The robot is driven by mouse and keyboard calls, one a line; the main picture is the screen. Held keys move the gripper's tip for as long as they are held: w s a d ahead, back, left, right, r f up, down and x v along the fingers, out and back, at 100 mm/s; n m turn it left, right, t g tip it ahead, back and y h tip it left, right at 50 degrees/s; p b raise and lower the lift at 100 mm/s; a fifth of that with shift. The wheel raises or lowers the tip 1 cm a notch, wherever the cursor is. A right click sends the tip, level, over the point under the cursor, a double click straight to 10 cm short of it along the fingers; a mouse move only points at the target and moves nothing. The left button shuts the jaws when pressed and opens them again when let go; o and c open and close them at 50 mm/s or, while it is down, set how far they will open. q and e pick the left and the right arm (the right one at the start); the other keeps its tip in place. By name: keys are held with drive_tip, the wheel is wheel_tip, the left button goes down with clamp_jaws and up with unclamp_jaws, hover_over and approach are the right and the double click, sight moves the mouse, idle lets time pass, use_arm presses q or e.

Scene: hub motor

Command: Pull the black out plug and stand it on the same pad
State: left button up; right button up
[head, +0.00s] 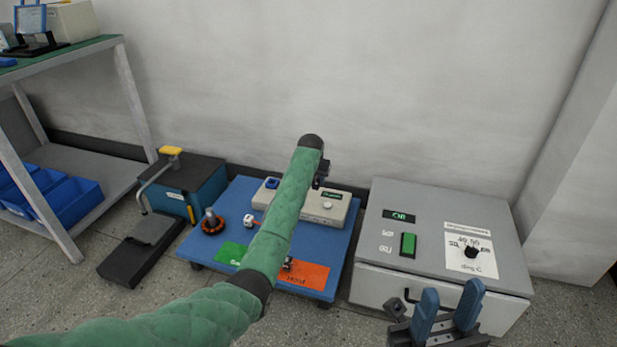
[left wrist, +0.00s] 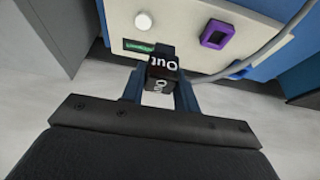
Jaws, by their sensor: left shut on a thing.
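The black plug marked "Out" (left wrist: 163,64) shows in the left wrist view. My left gripper (left wrist: 160,92) is shut on it, close to the beige box (left wrist: 190,20). I cannot tell whether the plug is seated in the box. In the head view my green left arm hides most of that gripper and the plug. The beige box, with a green display (head: 332,195), stands at the back of the blue platform (head: 340,240). A green pad (head: 230,253) and an orange pad (head: 308,274) lie at its front. My right gripper (head: 448,308) is open and empty at bottom right.
A small white cube-like part (head: 249,220) and a part with an orange ring (head: 212,222) are on the platform. A small dark part (head: 287,265) is by the orange pad. A grey control cabinet (head: 440,240) stands right, a black-and-blue press (head: 185,185) left. The wall is close behind.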

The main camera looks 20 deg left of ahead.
sight(317, 177)
use_arm(q)
drive_tip(key=shift+d+r+p, duration=0.3)
drive_tip(key=shift+r, duration=0.1)
drive_tip(key=shift+r+p, duration=0.65)
drive_tip(key=shift+p, duration=0.7)
drive_tip(key=shift+r+p, duration=0.25)
drive_tip(key=shift+p, duration=0.2)
drive_tip(key=shift+r+p, duration=0.35)
drive_tip(key=shift+p, duration=0.2)
